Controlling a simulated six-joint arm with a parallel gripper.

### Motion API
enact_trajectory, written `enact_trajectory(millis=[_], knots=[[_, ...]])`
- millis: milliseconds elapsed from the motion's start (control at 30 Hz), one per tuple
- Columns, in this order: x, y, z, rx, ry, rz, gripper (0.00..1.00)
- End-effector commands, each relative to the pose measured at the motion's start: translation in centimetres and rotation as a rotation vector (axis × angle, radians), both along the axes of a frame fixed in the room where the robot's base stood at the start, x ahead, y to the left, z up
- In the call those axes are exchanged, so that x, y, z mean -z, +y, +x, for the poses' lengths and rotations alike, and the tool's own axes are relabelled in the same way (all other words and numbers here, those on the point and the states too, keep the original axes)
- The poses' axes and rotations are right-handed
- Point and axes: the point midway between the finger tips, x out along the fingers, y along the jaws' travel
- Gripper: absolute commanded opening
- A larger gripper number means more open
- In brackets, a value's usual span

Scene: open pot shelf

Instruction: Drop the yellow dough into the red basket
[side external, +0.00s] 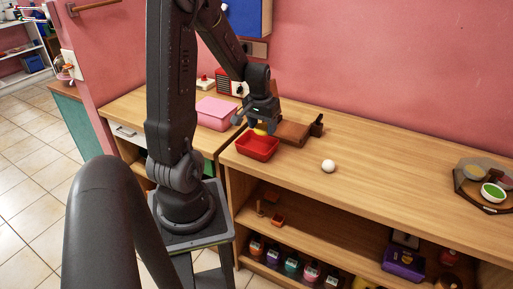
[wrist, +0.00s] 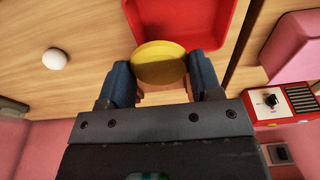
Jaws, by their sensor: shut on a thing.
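The yellow dough (wrist: 159,66) is a round yellow piece held between the two fingers of my gripper (wrist: 161,80) in the wrist view. In the side external view the dough (side external: 261,131) shows as a small yellow patch under my gripper (side external: 257,122). The red basket (side external: 258,148) stands on the wooden counter, just below and in front of the gripper. Part of it also shows in the wrist view (wrist: 222,50), beyond the dough. The dough appears above the basket's back edge; the exact gap cannot be told.
A white ball (side external: 328,166) lies on the counter right of the basket. A pink box (side external: 217,112) is to the left. A tray with bowls (side external: 486,187) is at far right. The counter between is clear.

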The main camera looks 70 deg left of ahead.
Motion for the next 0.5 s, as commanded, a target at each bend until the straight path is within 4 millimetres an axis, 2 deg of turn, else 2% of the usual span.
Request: enact_trajectory(millis=[100, 233, 500], knots=[[-0.2, 0.7, -1.0, -0.037, 0.000, 0.000, 0.36], [0.5, 0.9, -1.2, -0.045, 0.002, -0.001, 0.36], [3.6, 0.8, -1.2, -0.042, 0.003, -0.003, 0.36]])
